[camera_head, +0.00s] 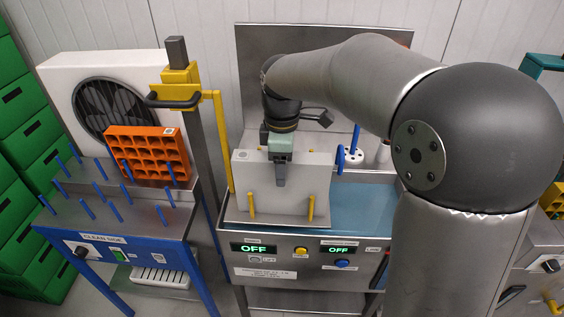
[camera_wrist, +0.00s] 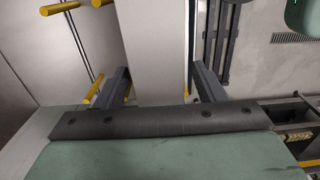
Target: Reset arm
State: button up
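My gripper (camera_head: 280,183) points down at the top of an upright light-grey panel (camera_head: 308,190) on the blue-topped machine. One finger shows in front of the panel's face. In the wrist view, the two dark fingers (camera_wrist: 160,85) stand apart on either side of the pale panel (camera_wrist: 157,45). The gripper looks open around the panel; whether a finger touches it is hard to tell. My arm reaches in from the right with its elbow raised. The far finger is hidden in the head view.
A blue-framed rack (camera_head: 75,245) marked CLEAN SIDE stands left, with blue pegs and an orange tray (camera_head: 146,155). A yellow bracket (camera_head: 222,140) on a post is left of the gripper. A metal backplate (camera_head: 246,75) rises behind. Green crates (camera_head: 20,110) line the far left.

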jog(key=o, duration=0.5)
notch_tip(320, 180, up, 8)
jog(key=p, duration=0.6)
jog(key=shift+r+p, duration=0.1)
jog(key=shift+p, duration=0.25)
jog(key=s+d+f+m, duration=0.3)
jog(key=s+d+m, duration=0.3)
jog(key=s, duration=0.5)
jog(key=s+d+f+m, duration=0.4)
jog(key=s+d+m, duration=0.3)
jog(key=s+m, duration=0.4)
jog(key=shift+d+f+t, duration=0.3)
jog(key=shift+t, duration=0.1)
